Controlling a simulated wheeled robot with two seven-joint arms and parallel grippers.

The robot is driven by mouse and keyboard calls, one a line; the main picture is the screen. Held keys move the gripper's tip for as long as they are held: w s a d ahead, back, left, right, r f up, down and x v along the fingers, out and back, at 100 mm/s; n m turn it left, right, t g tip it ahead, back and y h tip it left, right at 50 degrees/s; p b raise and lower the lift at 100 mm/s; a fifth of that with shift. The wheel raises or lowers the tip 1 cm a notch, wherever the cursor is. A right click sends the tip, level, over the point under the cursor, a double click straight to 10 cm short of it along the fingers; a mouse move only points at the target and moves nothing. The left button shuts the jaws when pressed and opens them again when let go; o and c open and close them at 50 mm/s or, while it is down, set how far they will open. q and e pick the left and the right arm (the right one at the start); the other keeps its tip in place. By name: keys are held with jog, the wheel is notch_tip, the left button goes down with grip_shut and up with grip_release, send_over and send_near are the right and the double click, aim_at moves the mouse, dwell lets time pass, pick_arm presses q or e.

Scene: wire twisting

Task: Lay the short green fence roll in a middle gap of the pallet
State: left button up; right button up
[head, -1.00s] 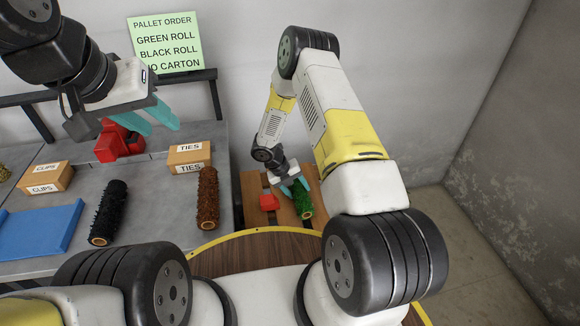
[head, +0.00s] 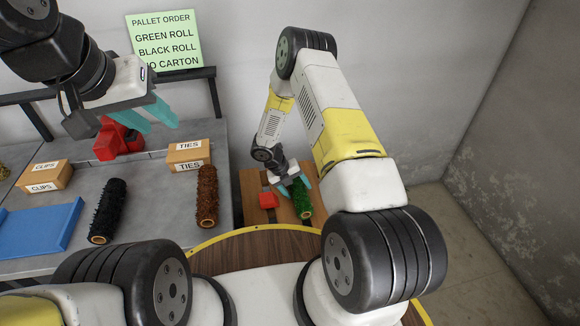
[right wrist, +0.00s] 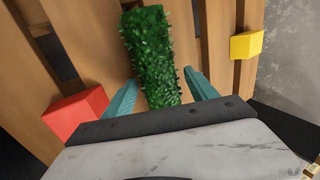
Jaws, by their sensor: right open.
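The short green fence roll (head: 302,198) lies on the wooden pallet (head: 254,187), lengthwise with its slats. In the right wrist view the roll (right wrist: 150,58) runs between the fingers of my right gripper (right wrist: 160,92). The fingers are apart, with space on both sides of the roll. The roll hides what is directly under it, so I cannot tell how deep it sits in a gap. In the head view my right gripper (head: 297,186) is over the roll's far part. My left gripper (head: 150,117) hangs open and empty above the grey table.
A red block (head: 268,200) is on the pallet left of the roll; a yellow block (right wrist: 246,45) is at its right. The table (head: 145,205) holds a black roll (head: 108,210), a brown roll (head: 207,196), cartons, a blue tray (head: 38,228) and a red object (head: 117,140).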

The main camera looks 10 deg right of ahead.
jog(key=v, duration=0.7)
jog(key=shift+r, duration=0.3)
jog(key=shift+a, duration=0.1)
